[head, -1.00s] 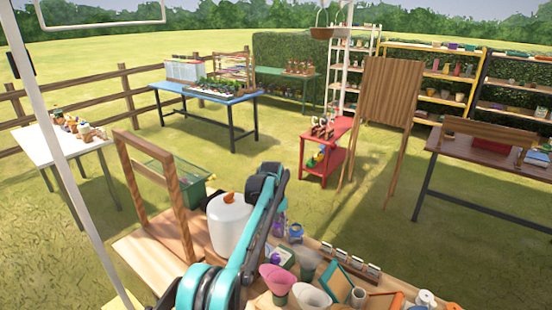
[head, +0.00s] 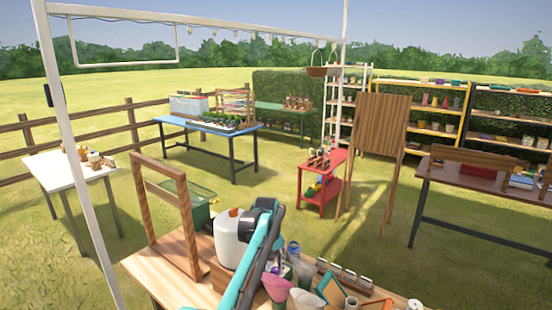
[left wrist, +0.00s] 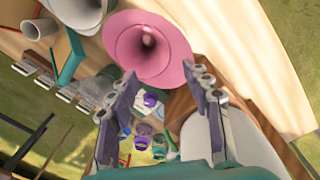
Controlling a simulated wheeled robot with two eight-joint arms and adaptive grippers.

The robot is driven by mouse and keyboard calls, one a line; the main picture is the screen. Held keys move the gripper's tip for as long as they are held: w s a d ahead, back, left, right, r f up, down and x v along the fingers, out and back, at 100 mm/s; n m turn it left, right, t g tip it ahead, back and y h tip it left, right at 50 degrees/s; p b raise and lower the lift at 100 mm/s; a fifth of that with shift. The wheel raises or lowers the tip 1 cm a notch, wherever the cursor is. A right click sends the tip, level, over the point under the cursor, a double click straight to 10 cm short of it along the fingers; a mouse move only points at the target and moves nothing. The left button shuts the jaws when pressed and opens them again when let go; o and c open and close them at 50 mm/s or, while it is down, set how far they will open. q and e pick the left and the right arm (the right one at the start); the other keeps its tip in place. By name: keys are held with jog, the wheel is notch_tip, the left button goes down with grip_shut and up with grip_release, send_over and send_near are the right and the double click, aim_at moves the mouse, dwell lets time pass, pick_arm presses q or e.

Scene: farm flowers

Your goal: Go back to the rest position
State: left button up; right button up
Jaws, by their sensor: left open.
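My left arm, teal and dark, rises over the workbench (head: 170,268) at the bottom of the head view, in front of a white jug (head: 232,240) with an orange cap. The fingers of my left gripper (left wrist: 163,76) show in the left wrist view, spread apart with nothing between them. A pink funnel-shaped vessel (left wrist: 150,45) lies just beyond the fingertips; I cannot tell the exact gap. It also shows in the head view (head: 276,288), right of the arm. My right gripper is in neither view.
A wooden frame (head: 152,222) stands on the bench left of the jug. Pots and a row of small labelled items (head: 345,277) crowd its right side. A red cart (head: 322,190), a blue table (head: 215,128) and a white table (head: 65,172) stand apart on open grass.

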pick_arm(q)
jog(key=s+a+r+m+t+b, duration=0.1)
jog(key=s+a+r+t, duration=0.1)
jog(key=s+a+r, duration=0.5)
jog(key=s+a+r+m+t+b, duration=0.1)
jog(key=s+a+r, duration=0.25)
jog(key=s, duration=0.65)
jog(key=s+a+f+t, duration=0.1)
jog(key=s+f, duration=0.2)
jog(key=s, duration=0.4)
jog(key=s+a+f+m+t+b, duration=0.1)
jog(key=s+a+f, duration=0.1)
jog(key=s+f, duration=0.2)
jog(key=s+a+f+t, duration=0.1)
jog(key=s+f, duration=0.3)
jog(key=s, duration=0.7)
jog(key=shift+a+m+t, duration=0.4)
jog(key=shift+a, duration=0.25)
